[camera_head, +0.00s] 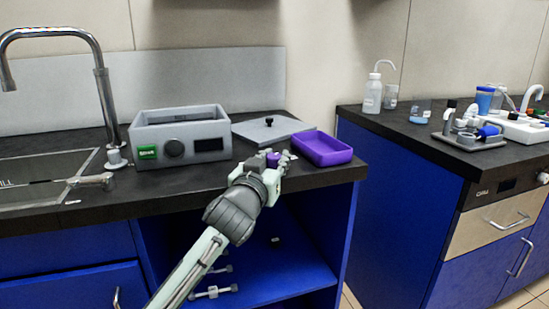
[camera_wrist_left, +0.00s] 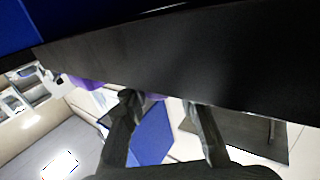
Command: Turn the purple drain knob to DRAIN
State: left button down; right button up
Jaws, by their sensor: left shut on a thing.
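The purple drain knob (camera_head: 272,159) shows as a small purple piece at the front of the counter, mostly hidden by my left gripper (camera_head: 276,164). That gripper is shut on it, reaching in from below. In the left wrist view the two fingers of my left gripper (camera_wrist_left: 160,103) stand on either side of a bit of purple at the dark counter's edge. The knob's markings and its exact turn angle cannot be read. My right gripper is not in view.
A purple tray (camera_head: 322,149) stands just right of my gripper. A grey box with a dial and display (camera_head: 180,135) and a grey lid (camera_head: 270,129) are behind it. A sink (camera_head: 45,180) lies left. A gap separates the right-hand counter (camera_head: 400,130), which holds bottles and instruments.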

pick_arm(q)
jog(key=shift+f, duration=0.15)
jog(key=c, duration=1.1)
grip_release()
jog(key=shift+c, duration=0.2)
jog(key=v, duration=1.2)
